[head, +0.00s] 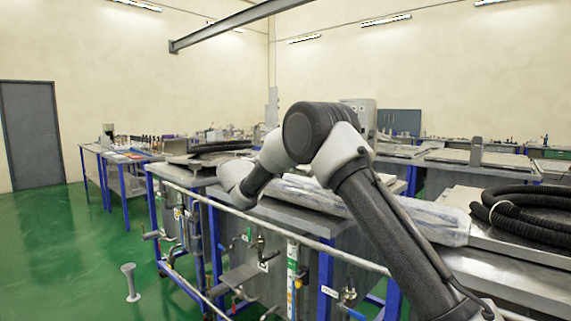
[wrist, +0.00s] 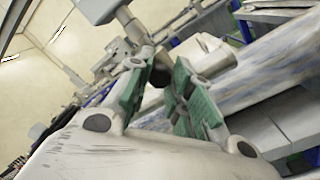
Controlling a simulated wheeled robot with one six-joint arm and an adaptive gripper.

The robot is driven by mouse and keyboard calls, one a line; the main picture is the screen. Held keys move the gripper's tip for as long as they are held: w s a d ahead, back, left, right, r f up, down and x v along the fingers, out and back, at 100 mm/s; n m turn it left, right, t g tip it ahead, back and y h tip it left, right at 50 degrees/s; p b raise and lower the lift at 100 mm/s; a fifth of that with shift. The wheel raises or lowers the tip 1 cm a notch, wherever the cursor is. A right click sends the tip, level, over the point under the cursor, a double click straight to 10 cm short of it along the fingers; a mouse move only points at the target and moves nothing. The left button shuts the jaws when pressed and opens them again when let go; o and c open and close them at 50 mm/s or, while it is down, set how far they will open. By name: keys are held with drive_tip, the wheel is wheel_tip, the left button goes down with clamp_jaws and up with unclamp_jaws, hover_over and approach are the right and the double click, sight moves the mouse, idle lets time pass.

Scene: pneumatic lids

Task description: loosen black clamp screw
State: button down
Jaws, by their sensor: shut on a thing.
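In the wrist view my gripper (wrist: 165,68) has two green-padded fingers closed around a small dark piece between their tips. This dark piece looks like the black clamp screw (wrist: 160,77), mostly hidden by the fingers. A grey metal block on a bar (wrist: 128,22) reaches down close to the fingertips.
A long plastic-wrapped piece (head: 425,220) lies on the bench beside my arm. Black coiled hoses (head: 535,212) rest at the right. A metal rail (head: 270,226) with valves runs along the bench front. The green floor (head: 60,250) at left is clear except for a small grey stand (head: 130,283).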

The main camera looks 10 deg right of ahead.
drive_tip(key=shift+n, duration=0.4)
drive_tip(key=c, duration=1.3)
unclamp_jaws()
drive_tip(key=shift+o, duration=0.2)
drive_tip(key=shift+a, duration=0.1)
drive_tip(key=v, duration=1.2)
drive_tip(key=shift+f, duration=0.15)
